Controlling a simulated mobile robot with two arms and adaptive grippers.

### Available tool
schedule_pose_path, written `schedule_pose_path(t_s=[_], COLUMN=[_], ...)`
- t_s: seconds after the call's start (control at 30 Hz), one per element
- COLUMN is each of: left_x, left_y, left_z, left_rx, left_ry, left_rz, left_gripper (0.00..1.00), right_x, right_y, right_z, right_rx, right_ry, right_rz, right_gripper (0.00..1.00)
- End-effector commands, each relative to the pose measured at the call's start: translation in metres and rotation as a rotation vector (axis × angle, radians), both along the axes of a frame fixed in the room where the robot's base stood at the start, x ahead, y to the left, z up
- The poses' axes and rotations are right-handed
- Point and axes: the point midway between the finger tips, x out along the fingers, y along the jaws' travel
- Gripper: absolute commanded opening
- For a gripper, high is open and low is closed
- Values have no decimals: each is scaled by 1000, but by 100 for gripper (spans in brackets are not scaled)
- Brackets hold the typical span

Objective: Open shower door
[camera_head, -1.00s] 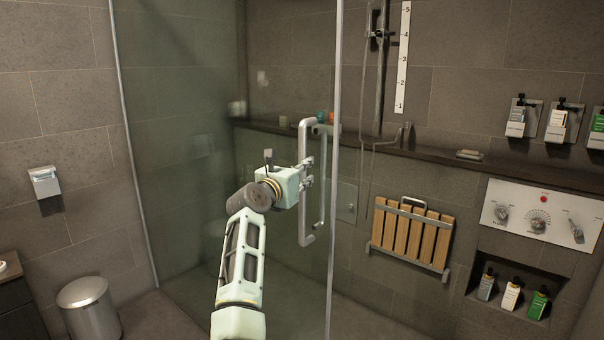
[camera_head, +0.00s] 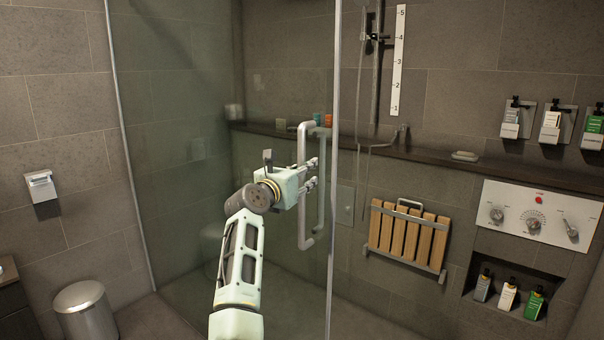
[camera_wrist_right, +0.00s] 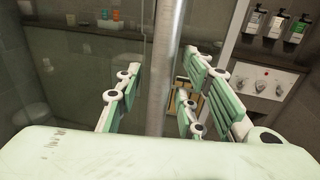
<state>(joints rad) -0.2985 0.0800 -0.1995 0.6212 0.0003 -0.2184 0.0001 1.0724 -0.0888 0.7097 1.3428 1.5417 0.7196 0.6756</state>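The glass shower door (camera_head: 190,190) stands in front of me, with a metal-framed upright edge (camera_head: 334,110). Its vertical bar handle (camera_head: 305,222) is near that edge. My right gripper (camera_head: 313,174) is at the middle of the handle. In the right wrist view, the bar (camera_wrist_right: 166,70) passes upright between the two spread green fingers of my right gripper (camera_wrist_right: 163,100). Gaps show on both sides, so it is open around the bar. I cannot tell whether the door is ajar. My left gripper is out of view.
A folded wooden shower seat (camera_head: 408,237), control panel (camera_head: 537,216) and bottle niche (camera_head: 511,288) are on the wall to the right. A dark ledge (camera_head: 420,154) runs along the back. A metal bin (camera_head: 86,311) stands at lower left.

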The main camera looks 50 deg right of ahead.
Motion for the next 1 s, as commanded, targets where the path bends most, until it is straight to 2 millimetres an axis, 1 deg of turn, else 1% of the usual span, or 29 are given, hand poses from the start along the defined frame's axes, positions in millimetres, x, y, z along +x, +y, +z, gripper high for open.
schedule_pose_path(t_s=[0.07,0.3,0.43,0.6,0.87,0.93,1.0], left_x=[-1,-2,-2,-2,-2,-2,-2], left_y=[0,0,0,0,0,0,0], left_z=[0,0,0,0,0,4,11], left_rx=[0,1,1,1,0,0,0], left_ry=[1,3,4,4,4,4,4], left_rz=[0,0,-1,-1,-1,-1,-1], left_gripper=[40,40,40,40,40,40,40], right_x=[-1,-12,-17,-20,-20,-16,-6], right_y=[8,47,62,70,70,72,79], right_z=[-1,-1,-1,-1,0,0,0], right_rx=[0,1,1,1,-2,-25,-93], right_ry=[0,0,0,1,5,34,118], right_rz=[2,2,1,-1,-1,5,21], right_gripper=[36,36,36,36,36,36,36])
